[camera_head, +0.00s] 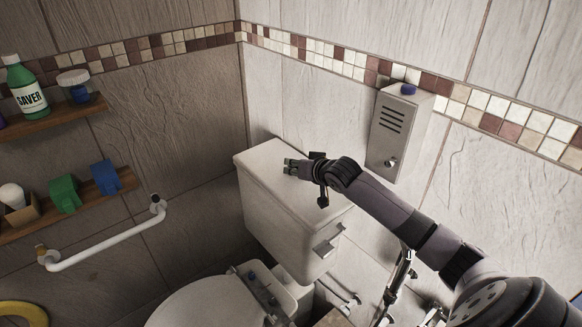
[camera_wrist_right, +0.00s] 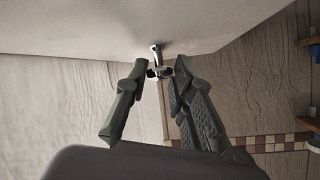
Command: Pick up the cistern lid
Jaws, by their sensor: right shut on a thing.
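The pale cistern lid (camera_head: 262,162) sits on top of the white cistern (camera_head: 275,222) behind the toilet. In the right wrist view the lid's pale surface (camera_wrist_right: 240,20) fills the upper part. A small metal knob (camera_wrist_right: 155,50) stands on it. My right gripper (camera_head: 290,166) is over the middle of the lid. In the right wrist view its fingertips (camera_wrist_right: 158,68) are closed around the knob. I see no clear gap between lid and cistern. My left gripper is not in view.
A grey metal dispenser (camera_head: 394,135) is on the wall right of the cistern. The toilet lid (camera_head: 210,305) is below in front. A white grab rail (camera_head: 110,245) and shelves (camera_head: 60,115) with bottles are on the left wall.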

